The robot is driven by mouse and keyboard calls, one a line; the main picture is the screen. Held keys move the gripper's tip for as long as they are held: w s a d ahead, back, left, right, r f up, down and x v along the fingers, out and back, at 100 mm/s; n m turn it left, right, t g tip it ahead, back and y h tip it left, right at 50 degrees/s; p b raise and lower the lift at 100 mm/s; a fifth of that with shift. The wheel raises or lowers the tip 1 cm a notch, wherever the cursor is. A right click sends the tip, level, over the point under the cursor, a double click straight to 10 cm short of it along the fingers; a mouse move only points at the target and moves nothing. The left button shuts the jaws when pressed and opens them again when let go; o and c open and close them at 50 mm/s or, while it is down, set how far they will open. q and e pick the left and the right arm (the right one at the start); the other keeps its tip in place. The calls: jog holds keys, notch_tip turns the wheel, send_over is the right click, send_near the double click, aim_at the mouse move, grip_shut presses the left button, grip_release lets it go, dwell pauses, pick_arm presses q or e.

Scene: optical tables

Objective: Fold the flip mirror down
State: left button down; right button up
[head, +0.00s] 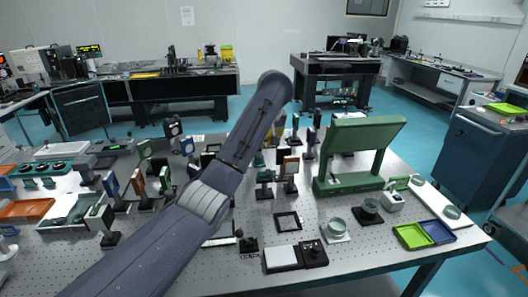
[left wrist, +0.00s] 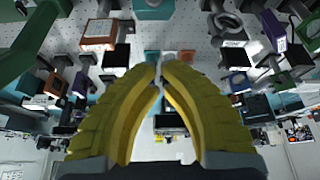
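Several small mounted optics stand on the perforated table (head: 378,240); I cannot tell for sure which is the flip mirror. Near my left gripper are a brown-framed square mount (head: 290,165) and a dark post mount (head: 265,176). My left gripper (left wrist: 160,68) has two yellow ridged fingers whose tips are together, with no held object visible between them. In the head view my arm mostly hides it; a little yellow shows beyond the forearm, among the mounts. An orange-framed mount (left wrist: 100,35) shows left of the fingertips in the left wrist view. My right gripper is not visible.
A large tilted green panel on a stand (head: 365,135) rises right of the gripper. Lime and blue trays (head: 412,236) lie at the front right corner. A dark square frame (head: 288,221) and a white-topped device (head: 282,257) lie at the front. Crowded mounts fill the left side.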

aim_at(266, 174)
pick_arm(q)
jog(key=x, duration=0.9)
jog(key=shift+f, duration=0.3)
jog(key=shift+s+d+f, duration=0.1)
jog(key=shift+s+d, duration=0.25)
jog(key=shift+s, duration=0.55)
jog(key=shift+s+d+f, duration=0.1)
jog(key=shift+s+d, duration=0.2)
jog(key=shift+s, duration=0.55)
jog(key=shift+s+d, duration=0.1)
jog(key=shift+d, duration=0.05)
